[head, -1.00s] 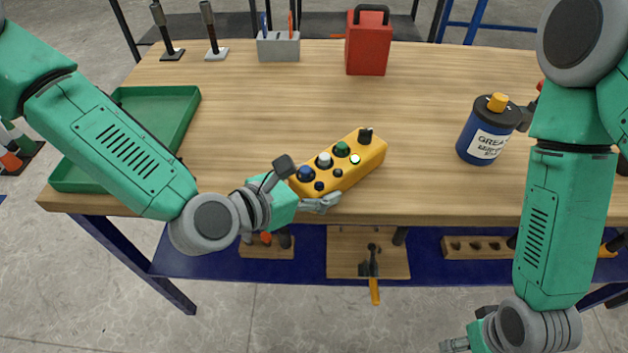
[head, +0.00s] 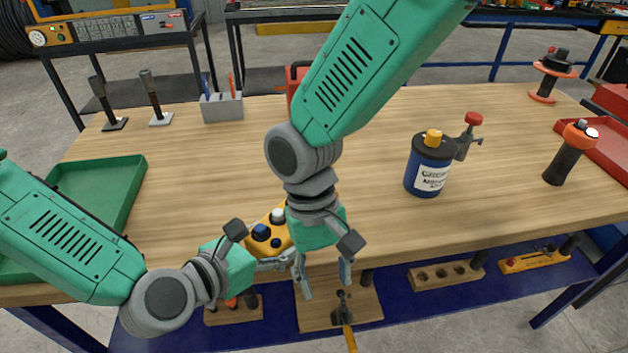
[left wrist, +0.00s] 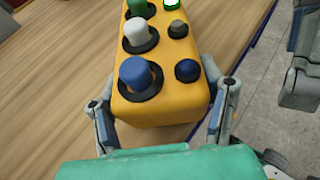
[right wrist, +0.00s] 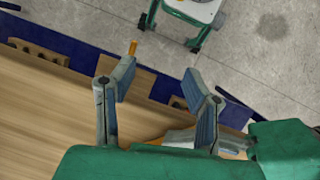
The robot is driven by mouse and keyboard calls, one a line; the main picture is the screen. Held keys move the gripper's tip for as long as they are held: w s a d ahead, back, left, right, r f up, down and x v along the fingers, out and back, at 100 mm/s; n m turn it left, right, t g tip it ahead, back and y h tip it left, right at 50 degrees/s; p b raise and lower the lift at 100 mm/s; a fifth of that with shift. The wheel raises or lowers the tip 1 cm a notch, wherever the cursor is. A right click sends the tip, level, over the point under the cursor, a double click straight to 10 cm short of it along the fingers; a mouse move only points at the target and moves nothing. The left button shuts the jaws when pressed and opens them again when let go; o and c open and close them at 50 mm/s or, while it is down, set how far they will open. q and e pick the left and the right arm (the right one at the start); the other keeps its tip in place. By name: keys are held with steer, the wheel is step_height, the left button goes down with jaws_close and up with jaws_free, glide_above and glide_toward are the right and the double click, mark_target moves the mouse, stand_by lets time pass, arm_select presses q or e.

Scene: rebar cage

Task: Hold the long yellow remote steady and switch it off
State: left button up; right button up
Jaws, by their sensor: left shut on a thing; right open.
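The long yellow remote (head: 262,233) lies at the table's front edge, mostly hidden behind my right arm in the head view. In the left wrist view the remote (left wrist: 165,108) shows blue, white and green knobs, small dark buttons and a lit green light at the far end. My left gripper (left wrist: 163,110) is shut on its near end, one finger on each side. My right gripper (head: 325,275) is open and empty in front of the table edge, just right of the left gripper. In the right wrist view its fingers (right wrist: 160,85) stand apart; a yellow piece shows behind them.
A blue grease can (head: 428,165) stands right of the remote. A green tray (head: 100,195) is at left and a red tray (head: 600,140) at right. A lower blue shelf (head: 400,305) holds wooden blocks. The table's middle is clear.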

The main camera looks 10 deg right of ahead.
steer(key=w+d+r+m+t+y, duration=0.1)
steer(key=w+r+m+t, duration=0.35)
steer(key=w+r, duration=1.15)
steer(key=shift+m+g, duration=0.35)
steer(key=shift+m, duration=0.1)
steer(key=f, duration=0.4)
steer(key=w+f, duration=0.1)
steer(key=f, duration=0.7)
steer(key=shift+w+f, duration=0.15)
jaws_close()
